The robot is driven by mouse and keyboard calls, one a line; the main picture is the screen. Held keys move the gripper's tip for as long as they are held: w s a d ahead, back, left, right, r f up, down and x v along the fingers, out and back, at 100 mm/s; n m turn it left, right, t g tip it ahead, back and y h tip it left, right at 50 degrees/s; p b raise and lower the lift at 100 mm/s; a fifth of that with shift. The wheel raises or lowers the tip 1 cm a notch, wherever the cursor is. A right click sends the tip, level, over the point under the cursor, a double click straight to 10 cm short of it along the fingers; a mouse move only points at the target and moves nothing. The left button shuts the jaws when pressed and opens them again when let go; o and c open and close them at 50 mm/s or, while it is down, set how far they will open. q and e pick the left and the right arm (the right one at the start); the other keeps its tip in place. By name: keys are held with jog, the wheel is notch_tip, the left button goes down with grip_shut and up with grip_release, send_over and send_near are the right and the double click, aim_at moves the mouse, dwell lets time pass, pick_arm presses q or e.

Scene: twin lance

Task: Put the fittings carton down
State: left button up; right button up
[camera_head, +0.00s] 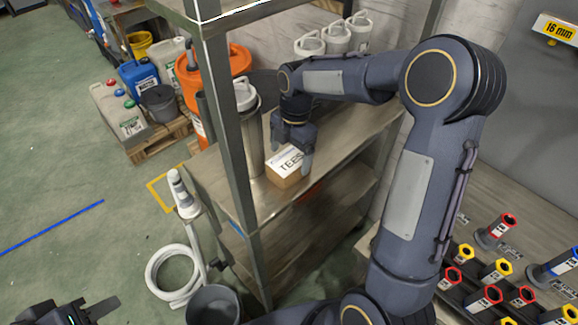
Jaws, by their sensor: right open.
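The fittings carton (290,178) is a small brown box with a white top and black lettering that reads "TEES". It sits on the top board of the metal shelf (335,145), beside a pale upright cylinder. My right gripper (291,152) reaches in from the right and points down over the carton. Its jaws are open, with a finger to either side of the carton's upper part; whether they touch it I cannot tell. My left gripper (90,310) is partly in view at the bottom left, away from the shelf, and its jaw opening is not clear.
A shelf post (235,150) stands left of the carton. White lidded containers (333,38) stand behind on the shelf. An orange drum (220,70) and several jugs on a pallet (160,135) are to the left. Coloured fittings (485,297) fill a rack at lower right.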

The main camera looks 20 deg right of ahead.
aim_at(290, 160)
jog(key=f, duration=0.4)
jog(key=shift+s+a+f, duration=0.2)
jog(key=shift+a, duration=0.1)
jog(key=c, duration=1.3)
jog(key=shift+r, duration=0.1)
jog(key=shift+c, duration=0.2)
jog(key=shift+s+r, duration=0.15)
jog(key=shift+r, duration=0.1)
notch_tip(290, 160, up, 7)
jog(key=shift+f+b, duration=0.1)
jog(key=shift+b, duration=0.2)
jog(key=s+d+b, duration=0.1)
jog(key=s+d, duration=0.2)
jog(key=s, duration=0.6)
jog(key=s+d+b, duration=0.2)
jog(key=s+d, duration=0.1)
jog(key=s, duration=0.6)
jog(key=shift+s+d+f, duration=0.2)
jog(key=shift+s+d, duration=0.1)
jog(key=shift+s, duration=0.05)
